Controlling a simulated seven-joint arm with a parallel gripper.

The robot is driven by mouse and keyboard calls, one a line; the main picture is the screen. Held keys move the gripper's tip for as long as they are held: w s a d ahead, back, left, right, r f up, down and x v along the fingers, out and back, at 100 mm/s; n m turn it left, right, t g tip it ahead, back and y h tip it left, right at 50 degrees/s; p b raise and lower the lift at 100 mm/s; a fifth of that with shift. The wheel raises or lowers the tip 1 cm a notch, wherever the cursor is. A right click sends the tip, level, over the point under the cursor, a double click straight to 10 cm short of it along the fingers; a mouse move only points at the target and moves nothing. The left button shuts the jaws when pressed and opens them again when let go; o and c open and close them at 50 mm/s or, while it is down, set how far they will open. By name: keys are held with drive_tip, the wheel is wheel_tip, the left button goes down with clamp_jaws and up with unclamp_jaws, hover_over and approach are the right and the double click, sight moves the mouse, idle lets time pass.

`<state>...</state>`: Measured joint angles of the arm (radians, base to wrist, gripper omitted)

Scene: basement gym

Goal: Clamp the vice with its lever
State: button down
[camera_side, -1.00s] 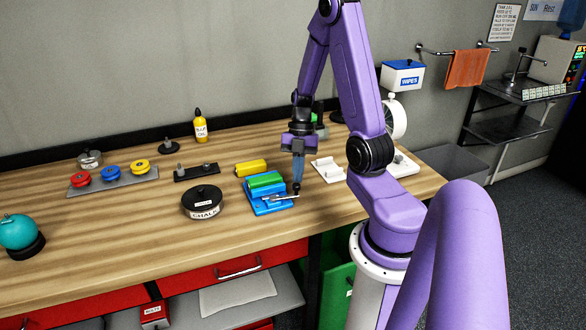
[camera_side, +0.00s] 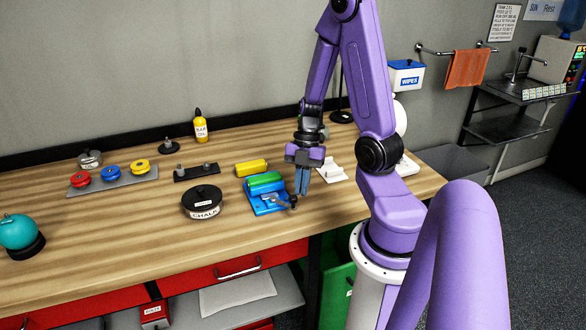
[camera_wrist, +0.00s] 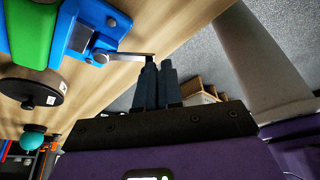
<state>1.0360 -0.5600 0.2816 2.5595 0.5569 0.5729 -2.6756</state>
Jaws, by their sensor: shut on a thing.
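The vice stands on the wooden bench, with a blue body (camera_side: 260,206) and a green block (camera_side: 265,181) on top. The blue body (camera_wrist: 98,10) and green block (camera_wrist: 35,25) also show at the upper left of the wrist view. Its grey metal lever (camera_side: 280,202) sticks out to the right side of the vice; in the wrist view the lever (camera_wrist: 125,56) reaches from the vice to my fingertips. My gripper (camera_side: 300,192) points down beside the vice, its fingers (camera_wrist: 153,65) close together on the lever's free end. The exact contact is partly hidden by the fingers.
A black chalk tin (camera_side: 202,203) stands left of the vice, and a yellow block (camera_side: 251,168) lies behind it. White parts (camera_side: 333,171) lie to the right of my gripper. The bench's front edge is close in front.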

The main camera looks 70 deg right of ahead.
drive_tip(key=shift+s+a, duration=0.1)
drive_tip(key=shift+a, duration=0.35)
idle(0.4)
drive_tip(key=shift+d, duration=0.15)
drive_tip(key=shift+s+d, duration=0.15)
drive_tip(key=shift+d, duration=0.1)
drive_tip(key=d, duration=0.1)
drive_tip(key=s+d, duration=0.1)
drive_tip(key=shift+s+d+r, duration=0.1)
drive_tip(key=shift+s+d, duration=0.05)
drive_tip(key=shift+d, duration=0.25)
drive_tip(key=s+v, duration=0.2)
drive_tip(key=v, duration=0.8)
drive_tip(key=shift+w+a, duration=0.1)
drive_tip(key=shift+a, duration=0.1)
